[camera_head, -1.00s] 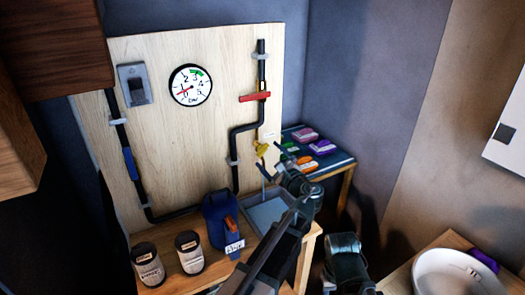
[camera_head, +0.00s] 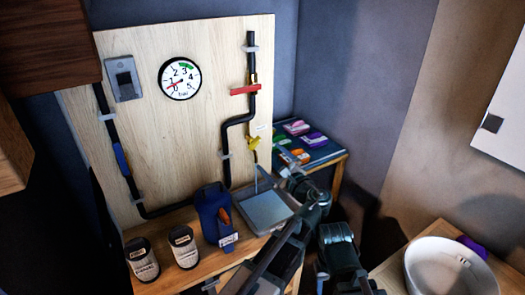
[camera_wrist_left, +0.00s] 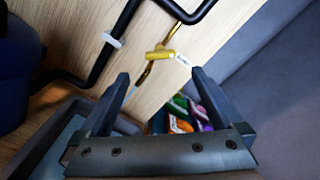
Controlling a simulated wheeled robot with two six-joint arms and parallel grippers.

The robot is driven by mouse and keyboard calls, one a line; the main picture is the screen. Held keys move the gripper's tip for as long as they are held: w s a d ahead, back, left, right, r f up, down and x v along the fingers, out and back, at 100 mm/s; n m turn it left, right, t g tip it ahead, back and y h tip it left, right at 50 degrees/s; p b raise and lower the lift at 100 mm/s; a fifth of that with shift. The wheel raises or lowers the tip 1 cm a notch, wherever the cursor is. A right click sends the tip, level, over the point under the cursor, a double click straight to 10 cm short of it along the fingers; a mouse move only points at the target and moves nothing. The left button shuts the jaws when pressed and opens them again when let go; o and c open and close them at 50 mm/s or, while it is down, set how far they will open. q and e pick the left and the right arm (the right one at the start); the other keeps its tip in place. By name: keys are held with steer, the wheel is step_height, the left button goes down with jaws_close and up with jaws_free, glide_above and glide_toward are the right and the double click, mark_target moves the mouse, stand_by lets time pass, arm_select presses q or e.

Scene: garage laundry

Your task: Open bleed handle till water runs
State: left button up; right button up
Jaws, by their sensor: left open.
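The yellow bleed handle (camera_head: 253,142) sits on a brass outlet at the lower right of the pipe board. It also shows in the wrist view (camera_wrist_left: 160,54), with the brass spout (camera_wrist_left: 146,74) below it. A thin pale vertical line shows under the spout in the head view, above the grey tray (camera_head: 266,212); I cannot tell for sure whether it is water. My left gripper (camera_head: 267,160) is open and empty, to the right of and below the handle. In the wrist view its fingers (camera_wrist_left: 158,88) are spread, apart from the handle. My right gripper is not in view.
A red lever (camera_head: 245,90) crosses the pipe above. The gauge (camera_head: 180,78) needle points near 1. A blue jug-like container (camera_head: 214,213) and two jars (camera_head: 184,246) stand left of the tray. A side table (camera_head: 320,150) with coloured packets is behind; a white basin (camera_head: 450,268) stands right.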

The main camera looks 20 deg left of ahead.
mark_target(253, 141)
arm_select(q)
steer(key=shift+s+r, duration=0.2)
steer(key=x, duration=1.4)
steer(key=shift+d+f, duration=0.1)
steer(key=c, duration=1.4)
steer(key=shift+n, duration=0.6)
steer(key=o, duration=1.4)
